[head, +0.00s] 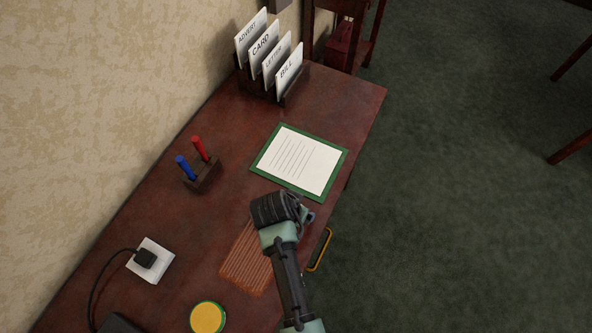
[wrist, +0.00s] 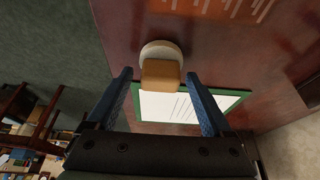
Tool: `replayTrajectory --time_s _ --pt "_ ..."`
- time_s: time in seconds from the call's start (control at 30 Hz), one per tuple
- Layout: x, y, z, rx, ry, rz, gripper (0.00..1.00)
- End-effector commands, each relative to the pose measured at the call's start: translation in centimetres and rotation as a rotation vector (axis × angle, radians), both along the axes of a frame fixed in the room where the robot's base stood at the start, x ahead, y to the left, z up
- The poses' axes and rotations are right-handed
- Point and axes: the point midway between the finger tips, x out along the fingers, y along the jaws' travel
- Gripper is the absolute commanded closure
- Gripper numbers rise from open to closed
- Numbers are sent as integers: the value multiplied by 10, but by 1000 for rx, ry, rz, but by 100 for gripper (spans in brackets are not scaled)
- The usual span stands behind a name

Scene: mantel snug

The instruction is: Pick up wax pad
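The wax pad (wrist: 160,50), a round whitish pad with a tan block-shaped grip (wrist: 161,75), stands on the dark red desk in the wrist view. My gripper (wrist: 158,76) is open, with one blue finger on each side of the tan grip and a visible gap to it on both sides.
A green-bordered paper (head: 300,160) lies just beyond my gripper. The streaked patch (head: 247,262) and a round yellow tin (head: 208,317) are nearer. Open floor lies right.

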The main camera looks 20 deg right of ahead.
Motion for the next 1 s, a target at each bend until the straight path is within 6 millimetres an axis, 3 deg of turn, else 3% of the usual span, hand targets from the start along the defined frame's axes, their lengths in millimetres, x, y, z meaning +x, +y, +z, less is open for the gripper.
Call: replayTrajectory --time_s 0.07,0.43,0.73,1.0 --pt "0 0 0 0 0 0 32" --pt "0 0 0 0 1 0 98" --pt "0 0 5 0 0 0 100" --pt "1 0 53 -1 -5 0 100"
